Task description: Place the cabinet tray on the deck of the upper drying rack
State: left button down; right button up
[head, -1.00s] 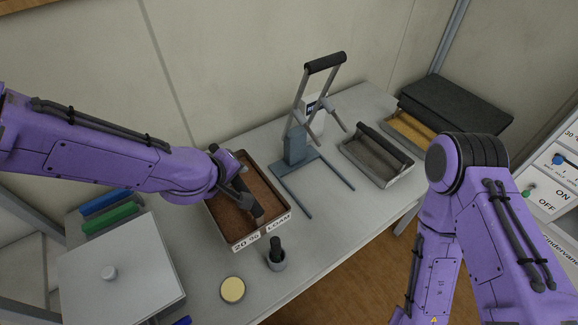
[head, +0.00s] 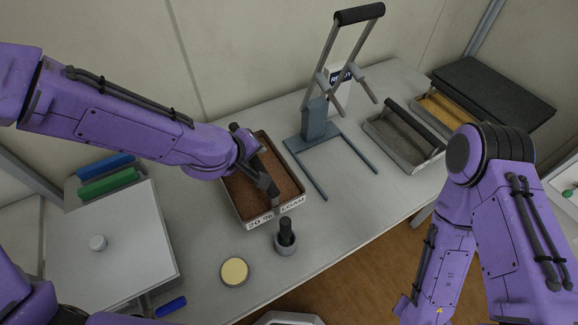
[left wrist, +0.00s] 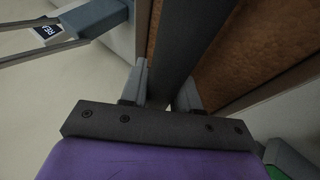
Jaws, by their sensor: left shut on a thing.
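A tray of brown soil (head: 234,199) labelled "20 % LOAM" is at the middle of the table, with a dark bar handle across it. My left gripper (head: 256,176) is shut on that handle from the left. In the left wrist view my left gripper's fingers (left wrist: 161,98) sit on either side of the dark handle (left wrist: 185,40), with brown soil beyond. I cannot tell whether the tray rests on the table or is slightly raised. No drying rack can be made out for certain. My right arm is at the right; its gripper is out of view.
A blue-grey stand with a tall handle (head: 322,140) is right of the tray. A grey-filled tray (head: 398,146) and a yellow-filled tray (head: 440,108) lie farther right. A dark cup (head: 286,242) and yellow disc (head: 234,271) stand in front. A white box (head: 112,245) is at left.

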pick_arm(q)
notch_tip(320, 180, down, 8)
jog(key=shift+s+f+b, duration=0.1)
jog(key=shift+f+b, duration=0.05)
jog(key=shift+b, duration=0.75)
jog(key=shift+f, duration=0.1)
jog(key=c, duration=0.8)
grip_release()
